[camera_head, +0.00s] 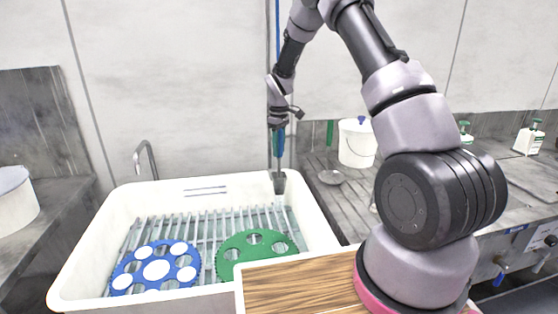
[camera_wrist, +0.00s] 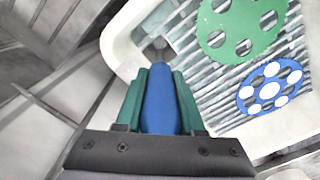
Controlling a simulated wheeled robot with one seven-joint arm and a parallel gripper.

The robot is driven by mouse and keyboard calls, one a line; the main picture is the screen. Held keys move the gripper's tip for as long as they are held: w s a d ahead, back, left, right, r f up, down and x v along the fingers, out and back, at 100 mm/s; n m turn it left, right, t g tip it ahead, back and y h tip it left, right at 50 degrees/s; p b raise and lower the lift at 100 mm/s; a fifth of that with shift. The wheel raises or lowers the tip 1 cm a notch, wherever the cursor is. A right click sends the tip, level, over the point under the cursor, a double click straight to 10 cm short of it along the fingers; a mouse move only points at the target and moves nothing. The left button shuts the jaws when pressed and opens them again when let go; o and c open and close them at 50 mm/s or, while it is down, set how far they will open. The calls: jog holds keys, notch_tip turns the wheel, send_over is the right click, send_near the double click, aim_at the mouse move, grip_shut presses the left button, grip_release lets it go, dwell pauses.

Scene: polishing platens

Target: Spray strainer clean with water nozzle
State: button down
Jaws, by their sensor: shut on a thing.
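My gripper (camera_head: 278,133) is above the back right part of the sink, pointing down, with its green fingers shut on the blue water nozzle (camera_head: 280,160). In the wrist view the blue nozzle handle (camera_wrist: 160,100) sits between the two green fingers (camera_wrist: 159,108). The nozzle's dark head is just over the sink's back right rim, and a pale streak like water shows below it. A small round grey metal dish (camera_head: 331,177), which may be the strainer, lies on the counter right of the sink, apart from the nozzle. I cannot make out its mesh.
The white sink (camera_head: 75,262) has a slatted rack holding a blue disc (camera_head: 133,273) with white inserts and a green holed disc (camera_head: 228,253). A faucet (camera_head: 146,158) stands behind left. A white bucket (camera_head: 356,146) and bottles stand right. A wooden board (camera_head: 300,288) is in front.

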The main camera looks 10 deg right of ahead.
notch_tip(320, 180, up, 26)
dwell(1.2)
jog(key=d, duration=2.7)
jog(key=shift+d, duration=0.3)
jog(key=shift+s, duration=0.1)
